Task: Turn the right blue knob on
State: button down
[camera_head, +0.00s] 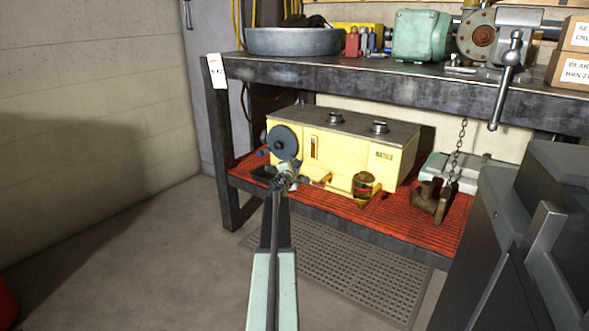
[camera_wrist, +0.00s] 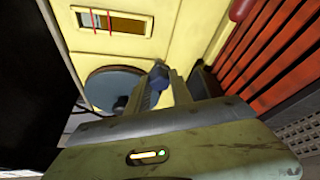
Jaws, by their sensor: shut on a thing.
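The yellow machine (camera_head: 335,152) stands on the lower shelf, with a dark round wheel (camera_head: 283,142) on its front. My gripper (camera_head: 287,177) is at the machine's front, just below the wheel. One small blue knob (camera_head: 262,153) shows left of my gripper. In the wrist view, a blue knob (camera_wrist: 159,72) sits at the fingertips of my gripper (camera_wrist: 160,88), and the jaws are shut on it. It appears to be the right knob; in the head view my gripper largely hides it. Its turn angle cannot be told.
The lower shelf has red grating (camera_head: 325,198). The bench top (camera_head: 370,75) overhangs the machine. A bench leg (camera_head: 222,160) stands at left. Open floor lies at left.

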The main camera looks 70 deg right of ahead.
jog(key=shift+d, duration=0.15)
jog(key=c, duration=1.1)
grip_release()
jog(key=shift+c, duration=0.2)
jog(key=a, duration=0.7)
jog(key=shift+s+a+r+p, duration=0.4)
jog(key=shift+r+p, duration=0.05)
